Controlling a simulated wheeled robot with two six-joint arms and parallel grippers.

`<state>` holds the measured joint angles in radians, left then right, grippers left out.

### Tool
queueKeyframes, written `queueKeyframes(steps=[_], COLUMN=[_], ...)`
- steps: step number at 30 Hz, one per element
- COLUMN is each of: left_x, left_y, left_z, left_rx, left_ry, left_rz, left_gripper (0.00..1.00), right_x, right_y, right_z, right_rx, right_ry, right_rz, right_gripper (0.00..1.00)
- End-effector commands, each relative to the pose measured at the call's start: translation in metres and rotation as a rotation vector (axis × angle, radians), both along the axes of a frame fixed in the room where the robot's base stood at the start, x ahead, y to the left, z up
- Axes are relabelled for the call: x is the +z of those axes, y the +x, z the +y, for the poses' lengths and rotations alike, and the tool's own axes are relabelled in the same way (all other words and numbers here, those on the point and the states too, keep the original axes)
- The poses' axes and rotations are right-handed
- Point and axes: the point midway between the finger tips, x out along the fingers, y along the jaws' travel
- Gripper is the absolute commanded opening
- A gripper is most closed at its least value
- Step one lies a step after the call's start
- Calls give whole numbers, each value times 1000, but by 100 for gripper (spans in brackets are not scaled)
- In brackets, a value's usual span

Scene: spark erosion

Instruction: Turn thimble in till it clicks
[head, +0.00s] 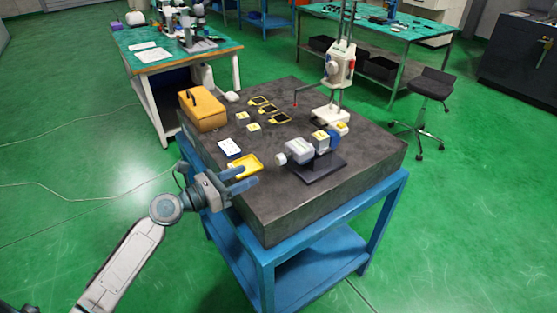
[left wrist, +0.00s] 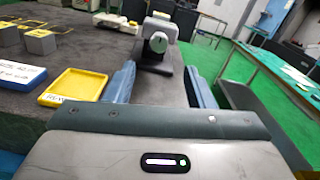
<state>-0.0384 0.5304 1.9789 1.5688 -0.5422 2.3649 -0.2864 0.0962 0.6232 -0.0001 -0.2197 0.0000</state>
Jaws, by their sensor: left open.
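A grey micrometer-like device (head: 299,150) sits on a dark stand (head: 318,170) near the front right of the dark stone slab. Its pale round thimble (head: 281,159) sticks out at the left end, towards my left gripper. In the left wrist view the thimble (left wrist: 158,42) shows nearly end-on, beyond and between the fingers. My left gripper (head: 250,176) is open and empty over the slab's left edge, apart from the thimble. It also shows in the left wrist view (left wrist: 160,85). My right gripper is not in view.
A yellow tray (head: 246,166) and a blue-white card (head: 229,147) lie close by my left gripper. Grey blocks (head: 242,118), a yellow case (head: 202,108) and a tall measuring stand (head: 338,80) are farther back. The slab between the tray and the device is clear.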

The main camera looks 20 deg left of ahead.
Motion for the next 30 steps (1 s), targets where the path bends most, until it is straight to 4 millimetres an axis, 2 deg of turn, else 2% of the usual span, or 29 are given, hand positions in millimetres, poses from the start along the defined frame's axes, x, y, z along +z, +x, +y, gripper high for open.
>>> queueKeyframes(steps=[4,10,19,30], left_x=[3,3,1,-1], left_y=[13,39,74,82], left_z=[-10,-30,-57,-63], left_rx=[3,3,3,3], left_ry=[-4,-4,1,4], left_rz=[-2,-2,-2,-1], left_gripper=[49,49,49,49], right_x=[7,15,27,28], right_y=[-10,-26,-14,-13], right_z=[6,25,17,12], right_rx=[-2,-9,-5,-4], right_ry=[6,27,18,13], right_rz=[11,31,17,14], right_gripper=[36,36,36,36])
